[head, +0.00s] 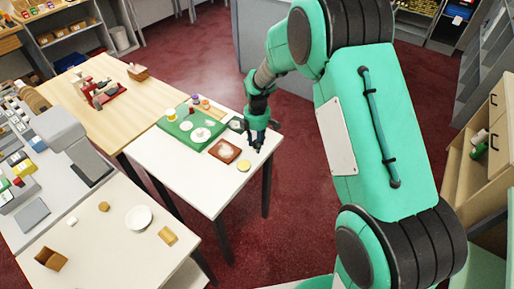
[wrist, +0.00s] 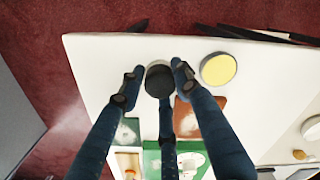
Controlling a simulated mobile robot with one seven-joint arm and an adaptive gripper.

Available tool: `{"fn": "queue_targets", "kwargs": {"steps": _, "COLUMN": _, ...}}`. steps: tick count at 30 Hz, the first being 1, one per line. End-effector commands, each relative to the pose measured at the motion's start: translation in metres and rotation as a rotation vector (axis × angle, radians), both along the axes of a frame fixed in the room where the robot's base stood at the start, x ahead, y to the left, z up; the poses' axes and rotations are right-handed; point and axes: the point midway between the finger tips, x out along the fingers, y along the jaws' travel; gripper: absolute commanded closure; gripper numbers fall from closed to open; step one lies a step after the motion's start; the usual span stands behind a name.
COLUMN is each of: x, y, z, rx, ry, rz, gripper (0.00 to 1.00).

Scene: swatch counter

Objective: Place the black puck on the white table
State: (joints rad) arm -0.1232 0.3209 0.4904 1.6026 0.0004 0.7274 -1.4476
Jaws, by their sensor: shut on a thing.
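The black puck (wrist: 158,80) is between the fingertips of my gripper (wrist: 156,74) in the wrist view. My gripper is shut on it. In the head view my gripper (head: 257,140) is at the right edge of the white table (head: 195,178), and I cannot make out the puck clearly there. The white table also shows in the wrist view (wrist: 100,60), behind the puck. I cannot tell whether the puck touches the tabletop or hangs just above it.
A yellow disc (head: 243,165) lies near my gripper on the white table. A red-brown tray (head: 217,157) and a green board (head: 163,124) with several small items are close by. The table's front part is clear. A wooden table (head: 130,110) adjoins behind.

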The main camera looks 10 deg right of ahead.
Motion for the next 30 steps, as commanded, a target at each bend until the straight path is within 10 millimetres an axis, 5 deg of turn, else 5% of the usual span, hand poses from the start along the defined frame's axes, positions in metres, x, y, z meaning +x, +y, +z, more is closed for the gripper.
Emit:
{"fn": "queue_targets", "kwargs": {"steps": 6, "x": -0.001, "y": 0.0, "z": -0.024, "rx": 0.0, "ry": 0.002, "rz": 0.0, "gripper": 0.89}}
{"fn": "queue_targets", "kwargs": {"steps": 20, "x": 0.0, "y": 0.0, "z": -0.028, "rx": 0.0, "ry": 0.001, "rz": 0.0, "gripper": 0.89}}
{"fn": "queue_targets", "kwargs": {"steps": 21, "x": 0.0, "y": 0.0, "z": -0.029, "rx": 0.0, "ry": 0.001, "rz": 0.0, "gripper": 0.65}}
{"fn": "queue_targets", "kwargs": {"steps": 24, "x": 0.0, "y": 0.0, "z": -0.028, "rx": 0.0, "ry": 0.001, "rz": 0.0, "gripper": 0.48}}
{"fn": "queue_targets", "kwargs": {"steps": 30, "x": 0.0, "y": 0.0, "z": -0.028, "rx": 0.0, "ry": 0.001, "rz": 0.0, "gripper": 0.48}}
